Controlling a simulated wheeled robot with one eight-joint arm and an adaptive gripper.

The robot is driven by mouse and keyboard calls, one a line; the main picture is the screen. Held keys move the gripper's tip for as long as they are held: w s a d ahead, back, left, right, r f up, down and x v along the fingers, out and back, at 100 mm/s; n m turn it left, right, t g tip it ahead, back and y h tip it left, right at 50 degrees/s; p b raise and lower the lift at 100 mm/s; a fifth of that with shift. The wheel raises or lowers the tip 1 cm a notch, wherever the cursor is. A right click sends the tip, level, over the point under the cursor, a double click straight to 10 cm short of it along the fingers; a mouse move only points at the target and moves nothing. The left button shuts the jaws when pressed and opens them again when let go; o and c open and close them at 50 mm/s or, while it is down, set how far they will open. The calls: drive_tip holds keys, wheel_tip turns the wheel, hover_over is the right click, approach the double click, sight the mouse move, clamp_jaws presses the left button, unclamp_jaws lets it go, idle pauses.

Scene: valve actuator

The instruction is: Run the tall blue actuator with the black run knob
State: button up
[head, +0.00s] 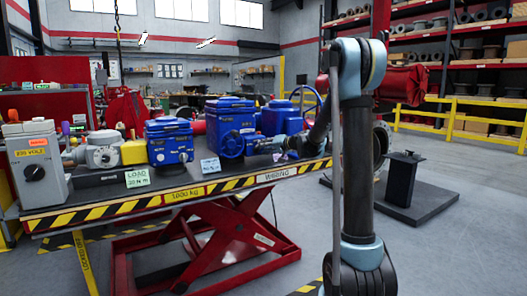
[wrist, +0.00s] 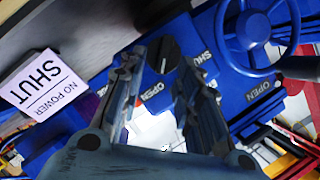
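The tall blue actuator (head: 231,116) stands upright on the lift table, among other blue units. My gripper (head: 284,147) is low over the table's right part, in front of the right-hand blue unit (head: 281,117). In the wrist view my gripper (wrist: 158,88) is open, its two fingers apart. A black knob (wrist: 163,54) on a blue housing (wrist: 205,50) shows between the fingers, with SHUT and OPEN marks near it. I cannot tell whether the fingers touch the knob, or which unit this housing belongs to.
A blue handwheel (wrist: 250,24) is close right of the fingers. A card reading SHUT, NO POWER (wrist: 38,84) is at left.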

drive_tip(key=v, duration=1.1)
drive_tip(key=shift+d, duration=0.25)
drive_tip(key=shift+s, duration=0.15)
drive_tip(key=s+d+f+g+h, duration=0.1)
drive_tip(key=s+f+h, duration=0.15)
drive_tip(key=s, duration=0.55)
drive_tip(key=s+d+f+n+g+h, duration=0.1)
drive_tip(key=s+f+g, duration=0.15)
drive_tip(key=s, duration=0.45)
drive_tip(key=s+d+f+g+h, duration=0.1)
drive_tip(key=s+f, duration=0.2)
drive_tip(key=s, duration=0.5)
drive_tip(key=s+d+f+g+h, duration=0.1)
drive_tip(key=s+d+f+h, duration=0.1)
drive_tip(key=s+d+f, duration=0.2)
drive_tip(key=s+d+f+h, duration=0.2)
drive_tip(key=s+d+f, duration=0.3)
drive_tip(key=s, duration=0.6)
drive_tip(key=s+d+f+m+g+h, duration=0.1)
drive_tip(key=s+d+f+h, duration=0.2)
drive_tip(key=s, duration=0.5)
wheel_tip(320, 180, down, 2)
drive_tip(key=shift+s+d+g, duration=0.25)
drive_tip(key=shift+d+g, duration=0.1)
drive_tip(key=shift+d, duration=0.4)
